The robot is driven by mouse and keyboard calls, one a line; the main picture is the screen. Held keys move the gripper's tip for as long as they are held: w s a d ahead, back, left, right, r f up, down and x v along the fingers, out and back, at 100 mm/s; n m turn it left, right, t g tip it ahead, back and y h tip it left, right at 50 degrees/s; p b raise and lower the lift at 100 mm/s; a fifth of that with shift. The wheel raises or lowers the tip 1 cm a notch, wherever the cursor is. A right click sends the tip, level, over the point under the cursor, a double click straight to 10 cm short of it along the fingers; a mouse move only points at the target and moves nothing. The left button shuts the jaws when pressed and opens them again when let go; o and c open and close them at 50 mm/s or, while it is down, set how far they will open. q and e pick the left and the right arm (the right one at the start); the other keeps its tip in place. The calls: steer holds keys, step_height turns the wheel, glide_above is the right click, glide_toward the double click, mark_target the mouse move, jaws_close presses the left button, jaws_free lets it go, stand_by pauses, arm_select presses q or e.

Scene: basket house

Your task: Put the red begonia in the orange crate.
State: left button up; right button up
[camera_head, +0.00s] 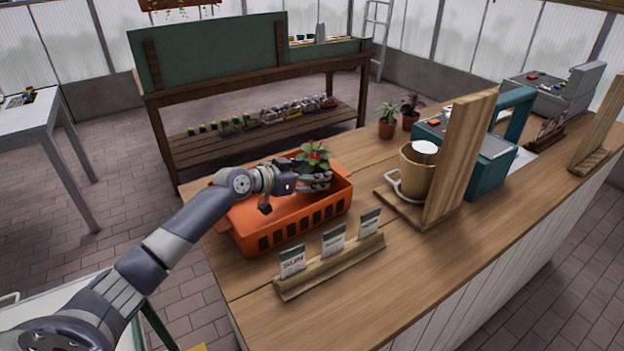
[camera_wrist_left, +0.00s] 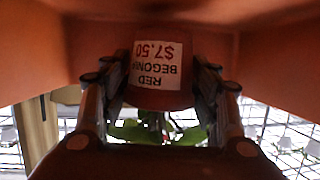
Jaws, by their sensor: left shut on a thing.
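The red begonia (camera_head: 315,157), a leafy plant with red flowers, is at the far right part of the orange crate (camera_head: 300,230). My left gripper (camera_head: 318,183) is shut on its pot, inside the crate's outline. In the left wrist view, the pot (camera_wrist_left: 160,98) sits between the two fingers, its white "RED BEGONIA $7.50" label upside down and green leaves below. Orange crate walls (camera_wrist_left: 35,45) surround it there. The head view hides most of the pot behind the gripper, and I cannot tell whether the pot touches the crate floor. My right gripper is not in view.
The crate stands on a wooden counter (camera_head: 420,265). A wooden holder with seed packets (camera_head: 333,240) stands in front of it. A tan pot (camera_head: 415,175) on a wooden stand is to the right. Two small potted plants (camera_head: 388,122) stand behind.

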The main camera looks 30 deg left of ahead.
arm_select(q)
steer(key=shift+f, duration=0.8)
steer(key=shift+w, duration=0.1)
steer(key=shift+f, duration=0.15)
steer(key=o, duration=1.1)
steer(key=shift+o, duration=0.2)
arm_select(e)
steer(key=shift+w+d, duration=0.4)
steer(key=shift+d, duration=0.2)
